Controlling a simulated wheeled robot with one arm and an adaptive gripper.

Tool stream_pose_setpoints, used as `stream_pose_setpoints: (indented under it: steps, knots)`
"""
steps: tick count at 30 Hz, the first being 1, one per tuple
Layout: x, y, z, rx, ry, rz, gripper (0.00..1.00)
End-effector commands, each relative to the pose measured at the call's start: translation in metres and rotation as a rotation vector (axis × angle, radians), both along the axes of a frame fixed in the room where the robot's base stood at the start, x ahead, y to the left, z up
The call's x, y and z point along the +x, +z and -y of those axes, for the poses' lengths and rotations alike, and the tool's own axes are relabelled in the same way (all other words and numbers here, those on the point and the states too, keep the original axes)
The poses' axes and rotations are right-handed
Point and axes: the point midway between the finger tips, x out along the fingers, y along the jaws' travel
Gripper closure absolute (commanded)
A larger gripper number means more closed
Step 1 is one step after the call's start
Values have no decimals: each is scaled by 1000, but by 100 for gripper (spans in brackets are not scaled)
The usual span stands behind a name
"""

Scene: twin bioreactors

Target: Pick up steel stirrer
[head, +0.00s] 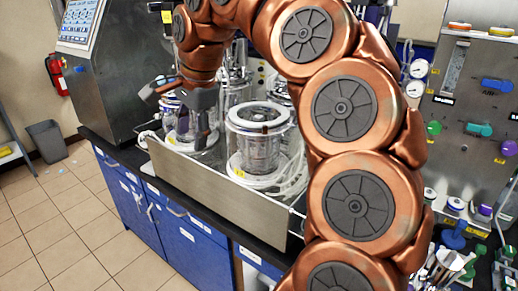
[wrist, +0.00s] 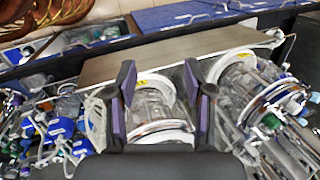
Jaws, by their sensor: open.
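I cannot surely pick out the steel stirrer in either view. My gripper (head: 193,136) is in among the glass bioreactor vessels on the bench in the head view. In the wrist view my gripper (wrist: 159,76) is open, its two dark, purple-edged fingers apart with nothing clearly held. A glass vessel (wrist: 153,108) with a white ring shows between and beyond the fingers. Whether the fingers touch it I cannot tell. Another glass vessel (head: 258,150) with a steel-and-white lid stands to the right of my gripper in the head view.
A low steel panel (head: 215,190) runs along the front of the bench, above blue cabinets (head: 180,235). A control console (head: 100,75) stands at the left. Tubing and a second vessel (wrist: 255,95) crowd the right of the wrist view.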

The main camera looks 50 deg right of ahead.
Motion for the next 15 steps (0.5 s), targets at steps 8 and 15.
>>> stream_pose_setpoints:
  steps: [8, 15]
  knots:
    - [10, 32, 97, 196, -606, 44, 48]
    - [-8, 35, 173, 368, -1107, 44, 48]
